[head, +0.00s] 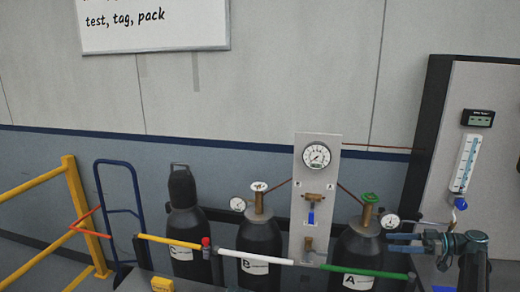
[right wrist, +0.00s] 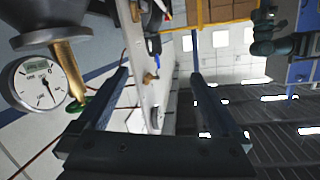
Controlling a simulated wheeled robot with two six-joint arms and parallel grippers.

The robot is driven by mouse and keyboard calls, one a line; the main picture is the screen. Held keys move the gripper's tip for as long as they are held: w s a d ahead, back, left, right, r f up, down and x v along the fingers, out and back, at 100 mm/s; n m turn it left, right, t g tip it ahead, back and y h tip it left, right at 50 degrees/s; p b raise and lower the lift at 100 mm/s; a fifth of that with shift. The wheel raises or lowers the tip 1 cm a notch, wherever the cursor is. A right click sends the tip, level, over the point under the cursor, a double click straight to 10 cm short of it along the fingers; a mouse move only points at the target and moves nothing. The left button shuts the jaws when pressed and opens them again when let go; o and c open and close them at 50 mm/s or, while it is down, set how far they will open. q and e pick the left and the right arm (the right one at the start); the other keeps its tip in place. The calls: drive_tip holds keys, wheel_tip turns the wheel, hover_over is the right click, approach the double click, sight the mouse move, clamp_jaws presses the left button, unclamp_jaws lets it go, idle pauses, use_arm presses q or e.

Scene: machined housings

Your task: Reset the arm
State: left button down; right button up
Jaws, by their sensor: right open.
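My right gripper (head: 390,243) is at the right of the head view, its two dark fingers pointing left and spread apart with nothing between them. It is close beside the small round gauge (head: 390,222) and green-topped valve (head: 369,197) of the dark cylinder marked A (head: 355,258); I cannot tell whether it touches them. In the right wrist view the open fingers (right wrist: 158,74) frame empty space, with a gauge (right wrist: 40,84) on a brass stem to the left. My left gripper is not in view.
A grey panel (head: 330,150) with a large gauge stands between cylinders A and B (head: 260,245). A third dark cylinder (head: 184,225) is further left. White and green rails (head: 365,272) cross in front. A cabinet (head: 480,85) with a flow tube is at right. Yellow railing (head: 80,210) stands left.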

drive_tip(key=s+a+f+m+g+h, duration=0.15)
drive_tip(key=a+f, duration=0.25)
drive_tip(key=a, duration=0.5)
drive_tip(key=s+a+f+m+g+h, duration=0.1)
drive_tip(key=s+a+f+g+h, duration=0.25)
drive_tip(key=a, duration=0.65)
drive_tip(key=s+a+f+m+g+h, duration=0.15)
drive_tip(key=a+f, duration=0.25)
drive_tip(key=a, duration=0.5)
drive_tip(key=s+a+f+m+h, duration=0.1)
drive_tip(key=s+a+f+h, duration=0.2)
drive_tip(key=s+a+h, duration=0.2)
drive_tip(key=s+a+f+m+h, duration=0.2)
drive_tip(key=s+a+f+h, duration=0.1)
drive_tip(key=s, duration=0.8)
drive_tip(key=shift+a+f+t+h, duration=0.15)
drive_tip(key=shift+a+t+h, duration=0.2)
drive_tip(key=shift+a+h, duration=0.6)
